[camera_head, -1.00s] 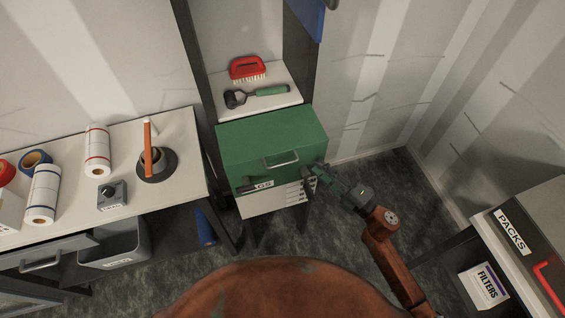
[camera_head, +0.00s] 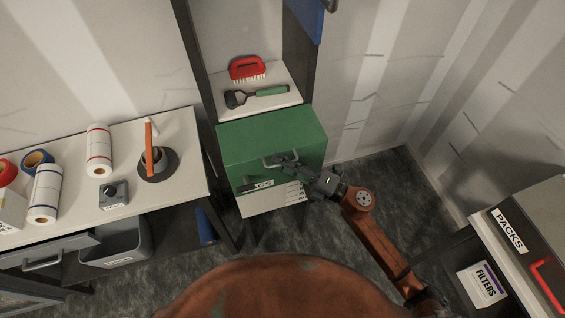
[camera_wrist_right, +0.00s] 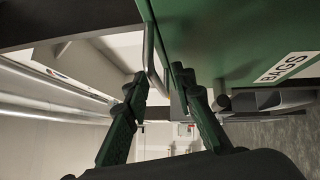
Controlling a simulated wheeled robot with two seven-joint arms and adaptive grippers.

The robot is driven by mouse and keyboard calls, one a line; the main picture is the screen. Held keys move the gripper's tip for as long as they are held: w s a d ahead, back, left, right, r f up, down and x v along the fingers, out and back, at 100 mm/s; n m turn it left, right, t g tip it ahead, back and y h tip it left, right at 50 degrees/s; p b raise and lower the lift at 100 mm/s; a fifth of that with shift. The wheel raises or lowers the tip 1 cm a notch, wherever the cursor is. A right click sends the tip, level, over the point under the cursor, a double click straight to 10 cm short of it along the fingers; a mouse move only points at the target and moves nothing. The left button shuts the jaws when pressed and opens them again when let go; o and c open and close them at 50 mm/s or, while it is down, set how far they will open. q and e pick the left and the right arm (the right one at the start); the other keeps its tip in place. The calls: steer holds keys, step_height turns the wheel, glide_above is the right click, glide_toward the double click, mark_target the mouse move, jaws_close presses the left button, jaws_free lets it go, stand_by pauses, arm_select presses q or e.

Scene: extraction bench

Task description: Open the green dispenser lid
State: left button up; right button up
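The green dispenser (camera_head: 240,165) stands below a white shelf, its green lid (camera_head: 270,132) shut. A metal bar handle (camera_head: 266,161) is on the front near the lid's edge, partly hidden by my right gripper (camera_head: 284,161). In the right wrist view the handle (camera_wrist_right: 150,45) reaches down between the fingertips of the right gripper (camera_wrist_right: 160,82). The fingers are apart, one on each side of the bar; I cannot tell whether either touches it. The green front with its BAGS label (camera_wrist_right: 285,67) fills the upper right there. My left gripper is out of view.
A red brush (camera_head: 247,68) and a green-handled tool (camera_head: 258,96) lie on the shelf above. A table with rolls (camera_head: 98,150) is on the left. A bench with a PACKS label (camera_head: 509,231) is at right. Floor is open between dispenser and bench.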

jaws_close()
stand_by(0.8)
